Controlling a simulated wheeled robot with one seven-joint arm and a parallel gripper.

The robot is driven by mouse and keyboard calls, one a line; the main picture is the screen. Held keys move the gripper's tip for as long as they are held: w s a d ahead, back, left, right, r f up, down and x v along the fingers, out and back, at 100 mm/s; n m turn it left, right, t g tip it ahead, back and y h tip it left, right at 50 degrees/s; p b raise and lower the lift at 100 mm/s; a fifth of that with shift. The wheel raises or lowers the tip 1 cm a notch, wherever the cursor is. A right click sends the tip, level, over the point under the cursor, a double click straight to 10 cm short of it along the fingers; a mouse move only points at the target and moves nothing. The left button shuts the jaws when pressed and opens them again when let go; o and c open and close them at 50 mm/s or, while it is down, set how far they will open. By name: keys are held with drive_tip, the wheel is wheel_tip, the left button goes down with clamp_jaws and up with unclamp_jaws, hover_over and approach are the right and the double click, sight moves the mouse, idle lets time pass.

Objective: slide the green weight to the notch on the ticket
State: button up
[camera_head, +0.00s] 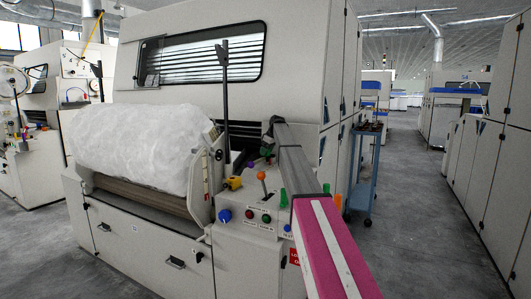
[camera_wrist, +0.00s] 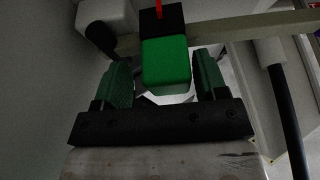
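In the wrist view the green weight (camera_wrist: 167,65) is a bright green block with a black top part (camera_wrist: 162,20) and a thin red upright line on it. It sits at a pale beam (camera_wrist: 245,27) that runs across behind it. My gripper (camera_wrist: 163,58) is open, with one dark green finger on each side of the weight. A gap shows between each finger and the block. In the head view my gripper (camera_head: 270,128) is small and dark, at the far end of my arm above the machine; the weight cannot be made out there. I cannot make out the ticket or notch.
A carding machine (camera_head: 150,245) with a roll of white fibre (camera_head: 135,150) stands ahead. Its control panel (camera_head: 250,215) has knobs and levers close to my arm. A dark upright post (camera_head: 225,100) stands left of my gripper. A blue trolley (camera_head: 365,170) and an open aisle (camera_head: 415,220) lie right.

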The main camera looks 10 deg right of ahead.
drive_tip(key=shift+s, duration=0.1)
drive_tip(key=v, duration=1)
drive_tip(key=shift+r, duration=0.35)
